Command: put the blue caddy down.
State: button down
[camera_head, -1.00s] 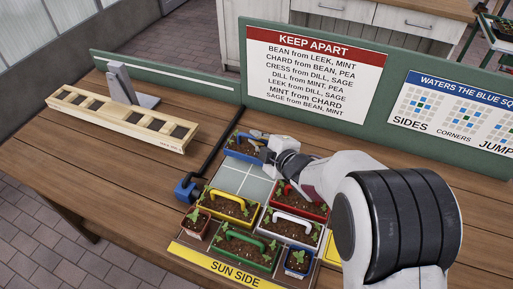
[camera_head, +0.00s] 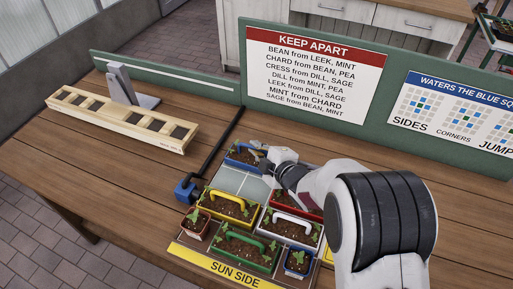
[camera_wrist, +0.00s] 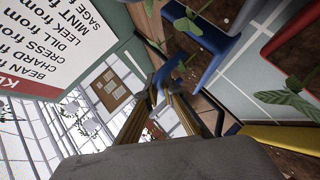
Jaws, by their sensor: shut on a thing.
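The blue caddy (camera_head: 236,160), with soil and seedlings in it, is at the far left corner of the tiled tray, beyond the yellow-handled caddy. My gripper (camera_head: 262,157) is shut on it at the handle, from the right. In the wrist view the blue caddy (camera_wrist: 212,52) fills the upper middle, and my gripper's fingers (camera_wrist: 172,88) are at its blue handle. The caddy looks about level in the head view. I cannot tell whether its base touches the tray.
A yellow caddy (camera_head: 207,205), a green caddy (camera_head: 228,254), a white caddy (camera_head: 297,238) and a red caddy (camera_head: 308,213) stand close together. Pale bare tiles (camera_head: 238,181) lie just in front of the blue caddy. The green sign board (camera_head: 258,112) stands behind.

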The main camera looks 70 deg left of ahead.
jog(key=shift+f, duration=0.1)
jog(key=c, duration=2.2)
grip_release()
jog(key=shift+d, duration=0.1)
jog(key=shift+v, duration=5.95)
jog(key=shift+w+r, duration=0.1)
jog(key=shift+r, duration=0.1)
